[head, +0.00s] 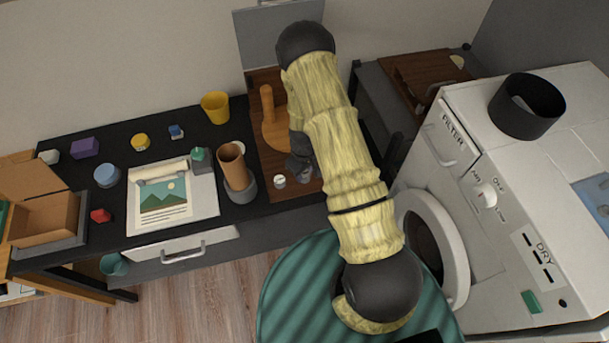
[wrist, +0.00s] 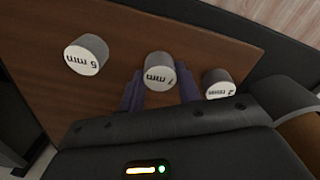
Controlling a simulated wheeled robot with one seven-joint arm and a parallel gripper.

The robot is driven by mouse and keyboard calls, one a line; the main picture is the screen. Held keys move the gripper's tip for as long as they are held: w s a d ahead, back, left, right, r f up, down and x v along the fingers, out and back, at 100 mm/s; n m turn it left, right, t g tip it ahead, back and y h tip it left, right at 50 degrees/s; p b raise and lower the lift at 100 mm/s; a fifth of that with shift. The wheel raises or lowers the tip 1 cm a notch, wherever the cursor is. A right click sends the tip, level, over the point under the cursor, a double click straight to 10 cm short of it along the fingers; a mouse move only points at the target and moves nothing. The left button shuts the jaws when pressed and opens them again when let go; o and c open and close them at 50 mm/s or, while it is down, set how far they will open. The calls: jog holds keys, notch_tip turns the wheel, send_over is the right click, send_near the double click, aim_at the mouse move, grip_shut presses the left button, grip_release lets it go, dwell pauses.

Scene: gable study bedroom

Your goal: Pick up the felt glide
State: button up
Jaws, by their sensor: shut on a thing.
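Several short grey cylinders with white printed ends, which look like felt glides, show in the wrist view. The middle felt glide (wrist: 159,73), its end marked 7 mm, sits between the purple fingers of my gripper (wrist: 160,92). My gripper is shut on it. To the left is another grey cylinder (wrist: 86,55) marked in mm, and to the right a smaller one (wrist: 219,83); both stand apart from the fingers. In the head view my gripper (head: 303,180) is low over the brown board, with one cylinder (head: 279,181) just left of it. The held glide is mostly hidden there.
A brown cup in a grey holder (head: 235,166) stands close to the left. A washer-dryer (head: 470,150) with its round door open is to the right. A green round surface (head: 290,300) lies in front.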

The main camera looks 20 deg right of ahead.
aim_at(304, 173)
jog(key=shift+r, duration=0.15)
notch_tip(304, 173, up, 10)
jog(key=b, duration=0.2)
dwell(0.4)
dwell(1.5)
